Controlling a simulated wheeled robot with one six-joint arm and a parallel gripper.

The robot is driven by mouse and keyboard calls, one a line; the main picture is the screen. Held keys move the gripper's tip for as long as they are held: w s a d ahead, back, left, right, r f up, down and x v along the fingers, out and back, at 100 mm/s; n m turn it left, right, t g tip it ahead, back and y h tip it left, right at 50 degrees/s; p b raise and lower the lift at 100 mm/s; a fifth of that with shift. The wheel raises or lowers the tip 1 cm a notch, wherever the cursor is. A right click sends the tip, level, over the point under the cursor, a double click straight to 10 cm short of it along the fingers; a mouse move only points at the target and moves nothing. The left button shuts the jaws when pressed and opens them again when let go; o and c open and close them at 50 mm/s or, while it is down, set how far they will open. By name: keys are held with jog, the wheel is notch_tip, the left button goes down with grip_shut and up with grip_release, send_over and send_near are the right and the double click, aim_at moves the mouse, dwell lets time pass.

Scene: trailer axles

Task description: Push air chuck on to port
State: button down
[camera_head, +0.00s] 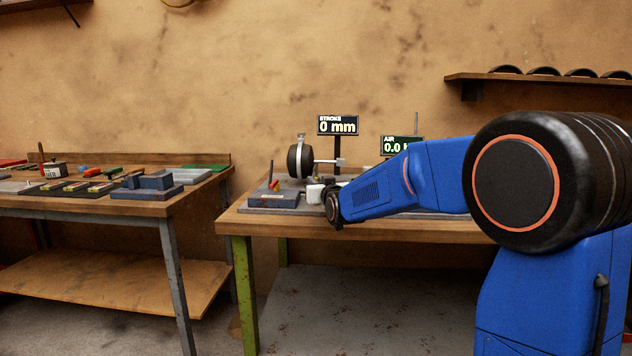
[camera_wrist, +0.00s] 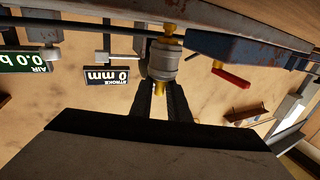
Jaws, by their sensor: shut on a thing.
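In the wrist view a grey, rounded air chuck (camera_wrist: 162,62) with brass ends sits at the tips of my gripper (camera_wrist: 163,90). The two dark fingers are shut on it, and a brass stub shows between them. A brass fitting (camera_wrist: 170,30) lies just beyond the chuck, close to its far end. I cannot tell whether they touch, or whether this fitting is the port. In the head view my gripper (camera_head: 332,207) is low over the right bench, and the chuck cannot be made out there.
On the bench (camera_head: 390,232) stand a black round part with a silver band (camera_head: 300,160), a STROKE display (camera_head: 338,125) reading 0 mm and an AIR display (camera_head: 400,146) starting 0.0. A red lever (camera_wrist: 231,77) juts beside the chuck. A cluttered second bench (camera_head: 100,205) stands left.

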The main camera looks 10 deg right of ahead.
jog(key=shift+f, duration=0.1)
jog(key=c, duration=1.6)
grip_release()
jog(key=shift+s, duration=0.1)
jog(key=s+d, duration=0.1)
jog(key=s, duration=1.6)
jog(key=s+d+f+g, duration=0.2)
jog(key=s+f+g, duration=0.2)
jog(key=s, duration=0.9)
jog(key=s+d+f+g, duration=0.2)
jog(key=s+f+g, duration=0.2)
jog(key=s+f, duration=0.6)
jog(key=s+d+f+g+h, duration=0.1)
jog(key=s+f+g, duration=0.4)
jog(key=s, duration=1.1)
jog(key=shift+s+d+f+m, duration=0.15)
jog(key=shift+d+f+m, duration=0.1)
jog(key=shift+f, duration=0.35)
jog(key=shift+s+d+f+m, duration=0.15)
jog(key=shift+d+f, duration=0.1)
jog(key=shift+f, duration=0.35)
